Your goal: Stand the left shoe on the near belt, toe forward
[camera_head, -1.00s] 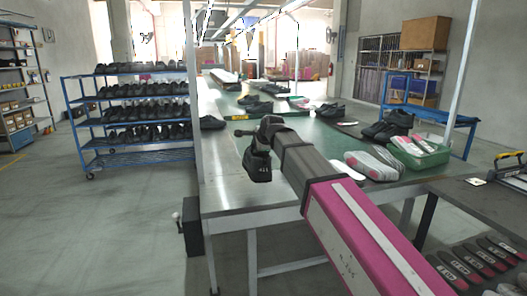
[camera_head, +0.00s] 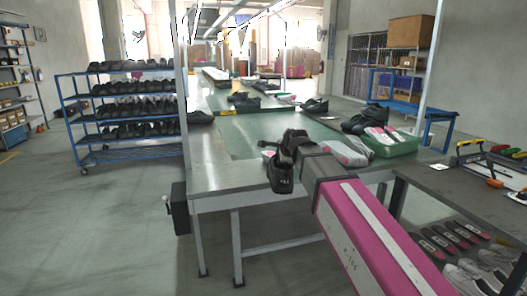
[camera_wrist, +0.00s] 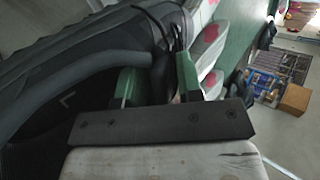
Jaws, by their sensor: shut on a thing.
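My gripper (camera_wrist: 158,85) is shut on a black shoe (camera_wrist: 45,95), its green pads gripping the shoe's edge in the wrist view. A letter L shows on the dark inside of the shoe, at left. In the head view the dark shoe (camera_head: 293,138) is up at the end of my arm, partly hidden by my wrist and hard to tell apart from it. Behind it lies the near green belt (camera_head: 240,140) on a metal table. I cannot tell whether the shoe touches the belt.
More dark shoes (camera_head: 362,122) and a green bin (camera_head: 395,147) are at the right. Grey-and-pink soles (camera_head: 345,152) lie near the bin. A dark bench (camera_head: 440,180) is at the near right. The belt's left part is bare.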

